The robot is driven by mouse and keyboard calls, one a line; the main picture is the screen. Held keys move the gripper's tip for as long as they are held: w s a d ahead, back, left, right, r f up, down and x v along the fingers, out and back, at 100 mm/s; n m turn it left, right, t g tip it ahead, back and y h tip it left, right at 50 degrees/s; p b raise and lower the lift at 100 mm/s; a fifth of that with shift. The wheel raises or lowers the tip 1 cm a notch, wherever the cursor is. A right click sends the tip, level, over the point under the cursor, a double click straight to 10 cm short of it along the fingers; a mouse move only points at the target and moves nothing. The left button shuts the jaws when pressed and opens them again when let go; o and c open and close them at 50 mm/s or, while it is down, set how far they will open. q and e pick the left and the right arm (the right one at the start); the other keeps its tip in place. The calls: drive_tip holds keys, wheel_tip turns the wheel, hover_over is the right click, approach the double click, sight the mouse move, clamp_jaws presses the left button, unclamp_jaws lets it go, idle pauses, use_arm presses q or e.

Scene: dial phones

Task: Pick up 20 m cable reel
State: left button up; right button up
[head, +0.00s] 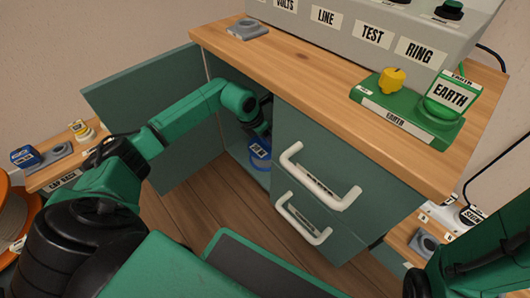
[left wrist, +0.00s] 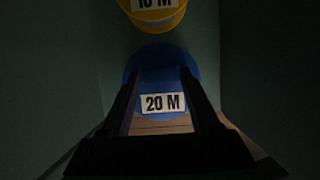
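The blue 20 m cable reel (head: 259,154) stands inside the open green cabinet in the head view. In the left wrist view the blue reel (left wrist: 161,60) faces me with its white "20 M" label between the two dark fingers. My left gripper (left wrist: 160,78) is open, with one finger on each side of the label. I cannot tell whether the fingers touch the reel. In the head view my left gripper (head: 262,134) reaches into the cabinet just above the reel. My right arm shows at the lower right, but its gripper is out of view.
A yellow "10 M" reel (left wrist: 155,14) sits beyond the blue one in the dim cabinet. The open cabinet door (head: 135,110) is left of my arm. White-handled drawers (head: 310,205) are right of the opening. The wooden worktop (head: 310,75) overhangs it.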

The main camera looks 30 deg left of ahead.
use_arm(q)
clamp_jaws()
drive_tip(key=shift+r, duration=0.15)
